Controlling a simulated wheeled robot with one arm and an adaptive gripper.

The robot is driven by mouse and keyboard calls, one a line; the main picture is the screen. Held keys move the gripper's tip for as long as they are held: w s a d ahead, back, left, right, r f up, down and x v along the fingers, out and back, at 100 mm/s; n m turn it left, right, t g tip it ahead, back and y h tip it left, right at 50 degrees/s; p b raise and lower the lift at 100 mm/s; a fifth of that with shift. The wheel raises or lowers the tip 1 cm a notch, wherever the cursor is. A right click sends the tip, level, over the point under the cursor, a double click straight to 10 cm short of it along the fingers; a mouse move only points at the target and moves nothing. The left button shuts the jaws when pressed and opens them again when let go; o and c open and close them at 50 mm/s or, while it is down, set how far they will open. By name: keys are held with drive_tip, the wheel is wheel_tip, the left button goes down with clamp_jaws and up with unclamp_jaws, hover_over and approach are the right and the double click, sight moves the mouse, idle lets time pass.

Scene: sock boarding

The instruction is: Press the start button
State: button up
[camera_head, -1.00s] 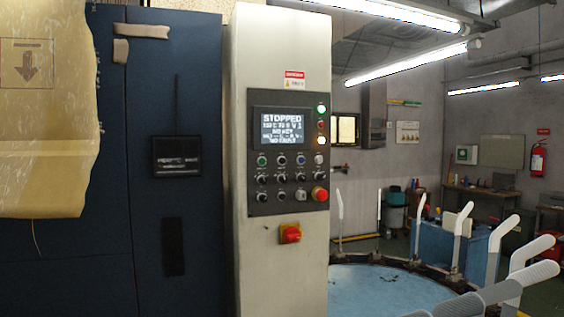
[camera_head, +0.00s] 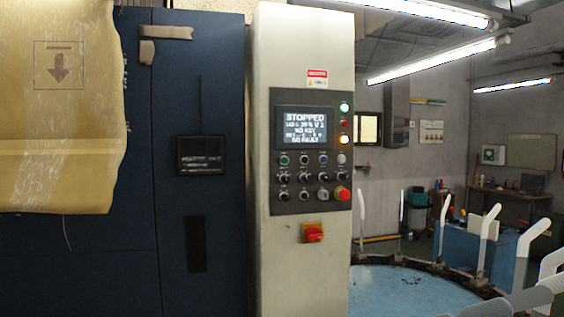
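The control panel (camera_head: 290,196) is a dark plate on a pale upright cabinet (camera_head: 275,270). Its screen (camera_head: 305,126) reads STOPPED, with NO KEY and NO FAULT below. A green button (camera_head: 284,160) is at the upper left of the button rows; its label is too small to read, so I cannot tell whether it is the start button. Several black and pale knobs and buttons sit beside and below it. A red mushroom button (camera_head: 342,194) is at the lower right. Green, red and amber lamps (camera_head: 344,123) line the screen's right side. My gripper is not in view.
A red and yellow switch (camera_head: 312,232) is below the panel. Dark blue doors (camera_head: 205,90) and a hanging yellowish sheet (camera_head: 60,120) fill the left. A round blue table (camera_head: 400,292) ringed with pale upright sock forms (camera_head: 487,240) stands at the right.

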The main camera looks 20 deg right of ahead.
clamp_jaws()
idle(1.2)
